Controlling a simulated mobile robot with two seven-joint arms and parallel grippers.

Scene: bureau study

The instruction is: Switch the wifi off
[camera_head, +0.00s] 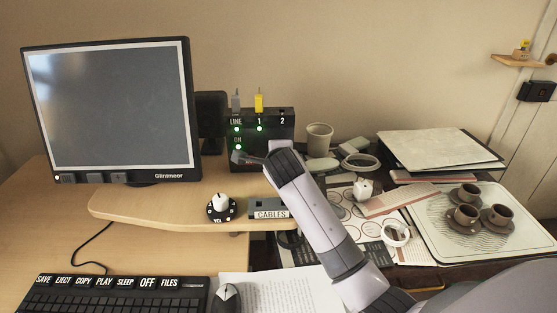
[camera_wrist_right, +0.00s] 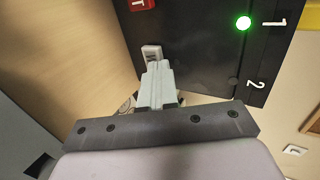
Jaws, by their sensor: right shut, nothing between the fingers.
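The black router box (camera_head: 265,128) stands at the back of the desk, with the labels LINE, 1, 2 and ON on its face. Green lights glow under LINE, under 1 and below ON. In the right wrist view, the box (camera_wrist_right: 200,50) shows a pale switch (camera_wrist_right: 152,51) and a red label (camera_wrist_right: 141,4) near it. My right gripper (camera_wrist_right: 155,68) is shut and empty, its fingertips at the lower edge of the switch; I cannot tell whether they touch. In the head view my right gripper (camera_head: 243,157) hides the lower front of the box. My left gripper is not in view.
A monitor (camera_head: 110,110) and a black speaker (camera_head: 210,120) stand left of the box. A grey plug (camera_head: 236,101) and a yellow plug (camera_head: 259,102) stick up from it. A volume knob (camera_head: 221,206) and a CABLES plate (camera_head: 270,214) are in front. A tray (camera_head: 440,225) with cups lies right.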

